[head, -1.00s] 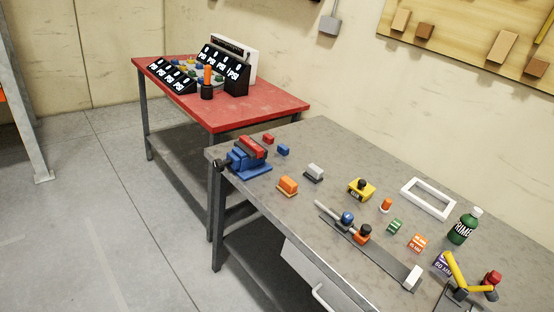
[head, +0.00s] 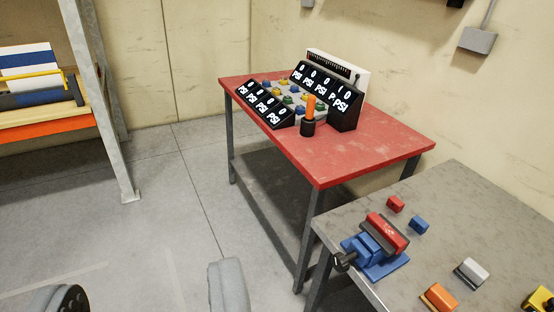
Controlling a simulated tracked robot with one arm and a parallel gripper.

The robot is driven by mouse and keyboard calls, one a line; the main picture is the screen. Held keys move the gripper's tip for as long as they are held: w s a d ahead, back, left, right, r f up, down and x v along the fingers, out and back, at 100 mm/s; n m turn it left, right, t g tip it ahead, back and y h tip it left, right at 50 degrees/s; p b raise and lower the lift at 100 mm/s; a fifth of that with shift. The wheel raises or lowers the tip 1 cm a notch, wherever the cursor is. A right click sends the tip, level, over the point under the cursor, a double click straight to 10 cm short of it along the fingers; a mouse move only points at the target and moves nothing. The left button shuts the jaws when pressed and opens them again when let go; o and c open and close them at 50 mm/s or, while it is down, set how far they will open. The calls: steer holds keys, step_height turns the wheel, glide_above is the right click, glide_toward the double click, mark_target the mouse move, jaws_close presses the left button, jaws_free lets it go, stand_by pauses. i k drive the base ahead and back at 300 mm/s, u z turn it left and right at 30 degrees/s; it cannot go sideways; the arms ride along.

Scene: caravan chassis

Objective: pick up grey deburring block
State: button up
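A small light-grey block (head: 471,271) lies on the grey workbench (head: 455,200) at the lower right of the head view. It has a darker base. An orange block (head: 440,296) lies just to its lower left, apart from it. My gripper does not show in this view, so its state and anything in it are hidden.
A blue vise (head: 375,260) with a red top part stands on the bench's left corner. Small red (head: 396,204) and blue (head: 419,225) blocks lie behind it. A red table (head: 350,150) holding displays stands beyond. Open floor (head: 160,220) lies left.

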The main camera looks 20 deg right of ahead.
mark_target(473, 275)
steer(key=z, duration=0.6)
steer(key=i, duration=1.1)
steer(key=z, duration=0.75)
steer(key=k, duration=0.65)
steer(key=z, duration=0.2)
steer(key=i, duration=0.7)
steer(key=u, duration=0.1)
